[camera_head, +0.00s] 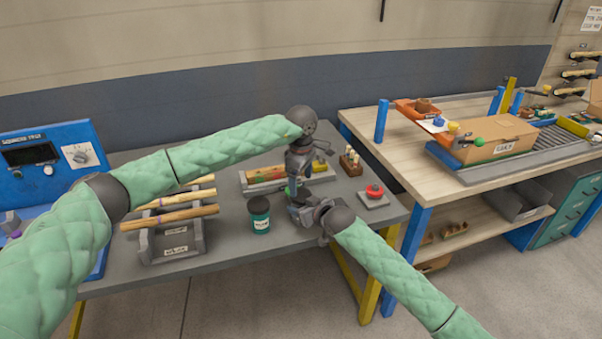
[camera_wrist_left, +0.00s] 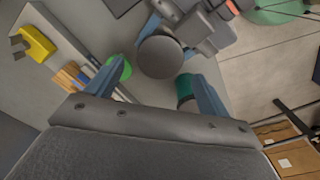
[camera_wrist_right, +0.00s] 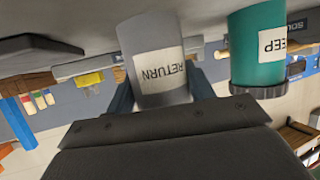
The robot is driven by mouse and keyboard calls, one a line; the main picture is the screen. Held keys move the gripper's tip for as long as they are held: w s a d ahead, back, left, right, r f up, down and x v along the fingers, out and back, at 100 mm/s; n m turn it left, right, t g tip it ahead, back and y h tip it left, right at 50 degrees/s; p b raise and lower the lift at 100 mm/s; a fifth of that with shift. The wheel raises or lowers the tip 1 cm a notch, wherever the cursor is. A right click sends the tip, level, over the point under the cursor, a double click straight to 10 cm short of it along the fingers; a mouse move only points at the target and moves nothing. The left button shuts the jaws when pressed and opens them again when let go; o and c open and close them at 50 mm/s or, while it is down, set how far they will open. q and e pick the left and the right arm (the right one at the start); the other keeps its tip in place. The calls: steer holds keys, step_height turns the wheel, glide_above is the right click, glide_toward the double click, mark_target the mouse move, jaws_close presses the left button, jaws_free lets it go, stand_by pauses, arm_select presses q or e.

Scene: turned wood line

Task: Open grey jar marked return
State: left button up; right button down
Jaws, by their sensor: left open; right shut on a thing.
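The grey jar marked RETURN (camera_wrist_right: 157,65) fills the space between my right gripper's fingers (camera_wrist_right: 160,95) in the right wrist view; the gripper is shut on its body. In the left wrist view its dark round lid (camera_wrist_left: 160,57) shows from above, between the spread fingers of my left gripper (camera_wrist_left: 157,85). In the head view my left gripper (camera_head: 298,165) points down above my right gripper (camera_head: 302,208), and the arms largely hide the jar there. The lid looks closed on the jar. I cannot tell whether the left fingers touch it.
A teal jar (camera_head: 259,215) marked KEEP (camera_wrist_right: 258,50) stands close by on the grey bench. A rack with wooden spindles (camera_head: 172,240) is to its left. A tray of coloured pieces (camera_head: 262,174) lies behind. A red button (camera_head: 374,190) on a grey base sits at right.

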mark_target(301, 194)
arm_select(q)
steer(key=shift+f, duration=2.3)
steer(key=shift+c, duration=0.4)
steer(key=c, duration=0.9)
steer(key=shift+c, duration=0.2)
steer(key=n, duration=0.3)
